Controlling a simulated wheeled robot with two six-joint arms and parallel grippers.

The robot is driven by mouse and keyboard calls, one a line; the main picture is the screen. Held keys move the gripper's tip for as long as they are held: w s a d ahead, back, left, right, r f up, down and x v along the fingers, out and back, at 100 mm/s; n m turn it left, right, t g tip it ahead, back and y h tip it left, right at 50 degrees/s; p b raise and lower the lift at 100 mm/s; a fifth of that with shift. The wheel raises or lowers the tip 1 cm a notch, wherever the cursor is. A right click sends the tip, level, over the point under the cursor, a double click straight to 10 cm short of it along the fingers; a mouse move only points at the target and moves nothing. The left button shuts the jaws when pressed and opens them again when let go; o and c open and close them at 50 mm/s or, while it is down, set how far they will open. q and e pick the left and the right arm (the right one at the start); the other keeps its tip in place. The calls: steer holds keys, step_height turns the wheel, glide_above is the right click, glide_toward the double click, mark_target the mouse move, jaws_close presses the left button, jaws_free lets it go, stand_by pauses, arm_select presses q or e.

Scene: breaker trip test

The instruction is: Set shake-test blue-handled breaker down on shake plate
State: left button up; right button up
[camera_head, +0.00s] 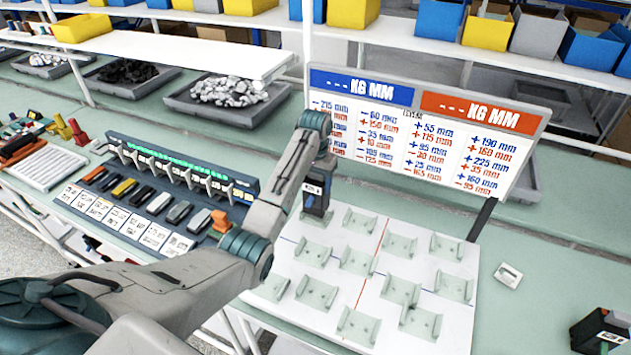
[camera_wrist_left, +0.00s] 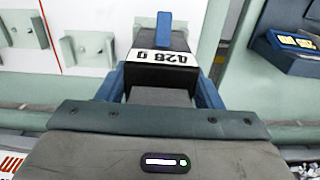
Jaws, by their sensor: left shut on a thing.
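The blue-handled breaker is a dark block with a white label. In the head view the breaker (camera_head: 316,203) is at the upper left part of the white plate (camera_head: 285,228). My left gripper (camera_head: 319,182) is above it and shut on it. In the left wrist view the breaker (camera_wrist_left: 158,72) sits between the blue fingers of my left gripper (camera_wrist_left: 165,85), its blue handle pointing away and its label upside down. I cannot tell whether its base touches the plate. No surface is marked as the shake plate. My right gripper is out of view.
Several clear brackets (camera_head: 313,252) stand on the white plate, split by a red and a blue line. A sign board (camera_head: 425,130) stands behind it. A rack (camera_head: 180,165) with several breakers is at left. A dark box (camera_head: 600,330) is at lower right.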

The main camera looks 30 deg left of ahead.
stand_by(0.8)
arm_select(q)
steer(key=shift+f, duration=1.75)
steer(key=o, duration=1.3)
steer(key=shift+o, duration=0.4)
